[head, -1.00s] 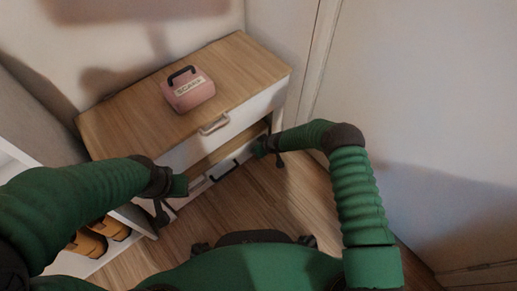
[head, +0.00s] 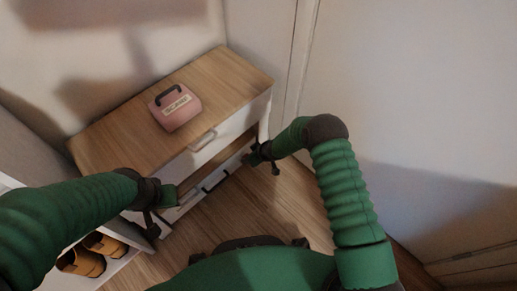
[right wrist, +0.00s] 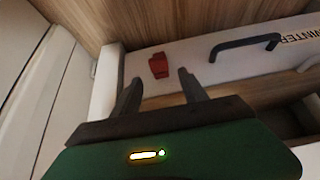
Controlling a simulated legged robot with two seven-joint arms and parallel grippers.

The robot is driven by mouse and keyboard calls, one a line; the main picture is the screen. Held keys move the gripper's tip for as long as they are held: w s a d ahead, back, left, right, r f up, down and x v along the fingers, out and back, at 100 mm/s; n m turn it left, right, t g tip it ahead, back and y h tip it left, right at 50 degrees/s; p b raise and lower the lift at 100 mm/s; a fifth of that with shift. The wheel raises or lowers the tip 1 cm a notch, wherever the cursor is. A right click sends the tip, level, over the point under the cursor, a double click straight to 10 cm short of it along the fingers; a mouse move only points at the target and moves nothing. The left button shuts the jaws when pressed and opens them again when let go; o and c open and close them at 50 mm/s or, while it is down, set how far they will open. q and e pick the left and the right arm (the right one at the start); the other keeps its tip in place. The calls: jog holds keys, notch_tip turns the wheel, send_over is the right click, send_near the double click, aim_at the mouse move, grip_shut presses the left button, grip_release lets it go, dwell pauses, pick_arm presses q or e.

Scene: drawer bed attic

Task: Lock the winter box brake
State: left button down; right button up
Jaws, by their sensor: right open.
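The winter box is a white-fronted box low under the wooden-topped cabinet. Its front (right wrist: 200,65) shows in the right wrist view with a black bar handle (right wrist: 245,43) and part of the word WINTER. A small red brake piece (right wrist: 158,65) sits on that front, near its left end in this view. My right gripper (right wrist: 158,78) is open, its two dark fingers either side of and just short of the red piece, with no visible contact. In the head view the right gripper (head: 262,158) is by the cabinet's right leg. My left gripper (head: 157,212) is at the cabinet's front left; its jaws are unclear.
A pink case (head: 175,108) with a dark handle stands on the cabinet top (head: 105,150). An upper drawer handle (head: 203,141) juts from the cabinet front. A white shelf with brown shoes (head: 82,261) stands at left. A wall is close on the right. Wooden floor (head: 230,216) is clear in front.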

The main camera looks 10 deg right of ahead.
pick_arm(q)
jog(key=w+p+v, duration=0.1)
jog(key=p+v, duration=0.3)
jog(key=v, duration=0.2)
jog(key=shift+w+r+p, duration=0.15)
jog(key=shift+r+p, duration=0.05)
jog(key=shift+p, duration=0.1)
pick_arm(e)
jog(key=v, duration=1)
jog(key=shift+r, duration=0.25)
jog(key=shift+s+d, duration=0.15)
jog(key=shift+c, duration=0.3)
